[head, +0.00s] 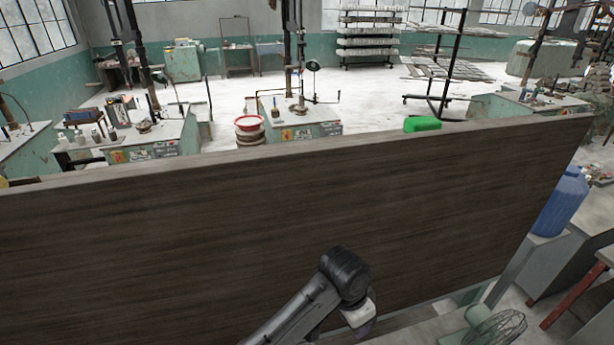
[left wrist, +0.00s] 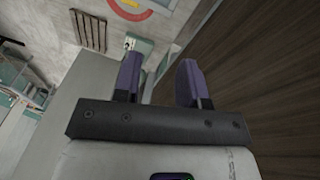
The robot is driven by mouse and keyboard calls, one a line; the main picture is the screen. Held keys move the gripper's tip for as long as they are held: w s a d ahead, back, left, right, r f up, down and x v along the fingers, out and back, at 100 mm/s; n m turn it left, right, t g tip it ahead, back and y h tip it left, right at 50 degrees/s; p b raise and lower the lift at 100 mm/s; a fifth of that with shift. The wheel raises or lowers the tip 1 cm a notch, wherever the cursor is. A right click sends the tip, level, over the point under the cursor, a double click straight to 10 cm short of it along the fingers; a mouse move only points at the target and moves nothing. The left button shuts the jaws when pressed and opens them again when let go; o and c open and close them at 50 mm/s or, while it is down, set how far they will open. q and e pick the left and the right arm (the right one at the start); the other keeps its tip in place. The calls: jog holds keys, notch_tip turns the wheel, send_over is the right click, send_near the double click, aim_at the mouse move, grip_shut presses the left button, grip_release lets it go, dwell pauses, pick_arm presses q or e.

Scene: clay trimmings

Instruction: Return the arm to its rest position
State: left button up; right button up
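My left arm (head: 345,275) comes in from the bottom edge of the head view, left of centre, and bends downward at a dark joint. My left gripper (left wrist: 158,80) shows in the left wrist view with two purple fingers spread apart and nothing between them. My right arm and gripper are not in view.
A tall dark wooden panel (head: 200,240) spans the head view behind the arm and stands to the right in the left wrist view (left wrist: 270,70). A green object (head: 422,124) shows at its top edge. A fan (head: 495,328) and blue container (head: 562,200) are at right.

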pick_arm(q)
jog(key=w+a+r+n+t+h, duration=0.15)
jog(key=r+t, duration=0.25)
jog(key=r, duration=0.4)
jog(key=w+a+r+n+t+h, duration=0.1)
jog(key=a+r+t+h, duration=0.1)
jog(key=r+t, duration=0.35)
jog(key=s+a+r+n+t+y+p, duration=0.1)
jog(key=s+a+n, duration=0.1)
jog(key=a, duration=0.4)
jog(key=s+a+n+t, duration=0.1)
jog(key=s+a+n, duration=0.1)
jog(key=a, duration=0.4)
jog(key=s+a+f+n+y+p, duration=0.1)
jog(key=s+a+f+n+y, duration=0.3)
jog(key=s+a+f, duration=0.7)
jog(key=s+a+f+g, duration=0.2)
jog(key=s+f+g, duration=0.1)
jog(key=s+f, duration=0.5)
jog(key=s+a+f+g+p, duration=0.1)
jog(key=s+a+f+g, duration=0.2)
jog(key=s+f, duration=0.5)
jog(key=s+g, duration=0.1)
jog(key=s, duration=0.2)
jog(key=shift+a+y, duration=0.25)
jog(key=shift+y, duration=0.1)
